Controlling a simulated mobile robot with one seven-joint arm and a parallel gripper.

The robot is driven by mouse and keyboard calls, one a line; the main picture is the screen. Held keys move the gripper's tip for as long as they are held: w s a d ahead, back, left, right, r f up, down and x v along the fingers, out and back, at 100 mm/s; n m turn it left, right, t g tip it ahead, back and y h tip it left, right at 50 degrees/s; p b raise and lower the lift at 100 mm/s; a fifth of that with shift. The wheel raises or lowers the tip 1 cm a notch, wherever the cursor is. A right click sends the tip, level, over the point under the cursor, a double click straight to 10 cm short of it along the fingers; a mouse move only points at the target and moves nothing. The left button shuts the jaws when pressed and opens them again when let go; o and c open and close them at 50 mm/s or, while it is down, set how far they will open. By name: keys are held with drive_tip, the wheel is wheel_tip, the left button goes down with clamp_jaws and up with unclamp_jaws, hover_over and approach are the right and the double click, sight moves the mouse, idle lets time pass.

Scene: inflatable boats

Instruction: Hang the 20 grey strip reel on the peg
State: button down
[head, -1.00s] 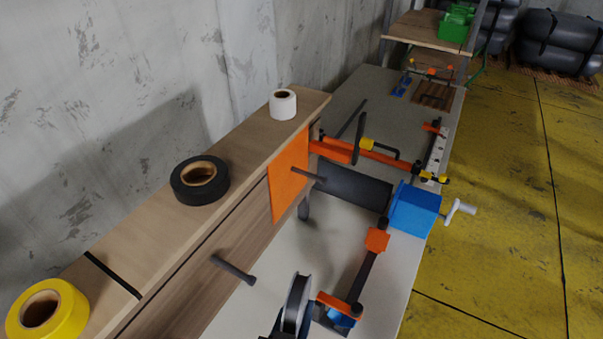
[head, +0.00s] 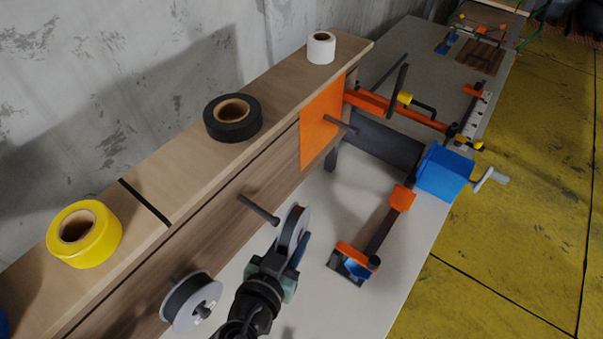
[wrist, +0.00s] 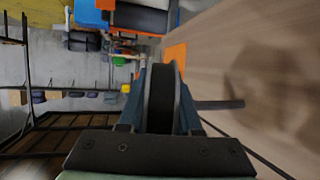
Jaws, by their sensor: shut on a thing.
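The grey strip reel (head: 293,228) is a narrow grey-flanged reel with a dark band, held upright. My gripper (head: 290,252) is shut on it, and its blue fingers lie on both sides of the reel (wrist: 161,98) in the wrist view. A bare dark peg (head: 257,208) sticks out of the wooden board just left of the reel. This peg also shows right of the reel in the wrist view (wrist: 222,105). The reel is beside the peg, not around it. Another bare peg (head: 340,124) stands out at the orange panel (head: 318,125).
Another grey reel (head: 192,302) hangs on the board at lower left. Yellow (head: 84,234), black (head: 232,118) and white (head: 321,47) tape rolls sit on the shelf top. A blue vise (head: 443,172) and an orange-ended clamp (head: 357,258) stand right of my gripper on the pale bench.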

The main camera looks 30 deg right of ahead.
drive_tip(key=w+a+b, duration=0.2)
drive_tip(key=w, duration=0.5)
drive_tip(key=shift+a+f+b, duration=0.25)
drive_tip(key=shift+f+b, duration=0.15)
drive_tip(key=shift+f, duration=0.05)
idle(0.5)
idle(0.5)
drive_tip(key=c, duration=0.5)
unclamp_jaws()
